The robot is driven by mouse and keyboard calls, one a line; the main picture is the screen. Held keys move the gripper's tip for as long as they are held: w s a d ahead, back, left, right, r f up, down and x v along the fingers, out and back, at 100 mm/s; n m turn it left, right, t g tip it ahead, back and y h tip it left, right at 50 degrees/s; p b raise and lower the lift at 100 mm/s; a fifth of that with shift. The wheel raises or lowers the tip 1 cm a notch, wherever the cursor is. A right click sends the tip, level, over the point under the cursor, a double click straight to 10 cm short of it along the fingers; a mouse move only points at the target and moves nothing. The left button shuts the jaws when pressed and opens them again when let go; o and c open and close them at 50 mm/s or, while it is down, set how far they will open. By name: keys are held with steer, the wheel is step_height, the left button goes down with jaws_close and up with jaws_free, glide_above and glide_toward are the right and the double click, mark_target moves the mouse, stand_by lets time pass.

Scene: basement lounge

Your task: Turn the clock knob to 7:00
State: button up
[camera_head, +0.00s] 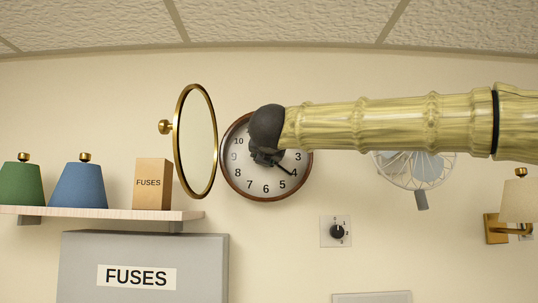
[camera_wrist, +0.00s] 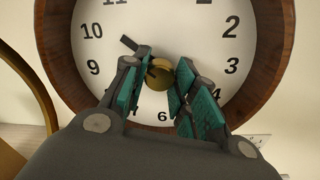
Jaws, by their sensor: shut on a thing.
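A round wall clock (camera_head: 231,181) with a brown wooden rim and white face hangs in the middle of the head view. It fills much of the wrist view (camera_wrist: 272,50). A brass knob (camera_wrist: 158,79) sits at the clock's centre. My gripper (camera_wrist: 164,72) is shut on this knob, with one teal-padded finger on each side. In the head view my gripper (camera_head: 266,156) covers the centre of the dial. One black hand (camera_head: 288,170) points near 4. A short black piece shows near 10 in the wrist view. The other hand's direction is hidden.
A round brass-framed mirror (camera_head: 180,150) stands out close to the clock's left. A shelf (camera_head: 100,212) with lampshades and a fuse carton is farther left, above a grey fuse box (camera_head: 200,270). A fan (camera_head: 417,182), dial switch (camera_head: 350,231) and wall lamp (camera_head: 518,203) are right.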

steer(key=shift+d+r, duration=0.1)
steer(key=shift+r, duration=0.1)
steer(key=o, duration=1.1)
steer(key=shift+c, duration=0.2)
steer(key=shift+f, duration=0.1)
steer(key=shift+s, duration=0.15)
steer(key=s, duration=1.1)
steer(key=shift+s+d, duration=0.35)
steer(key=shift+s, duration=0.05)
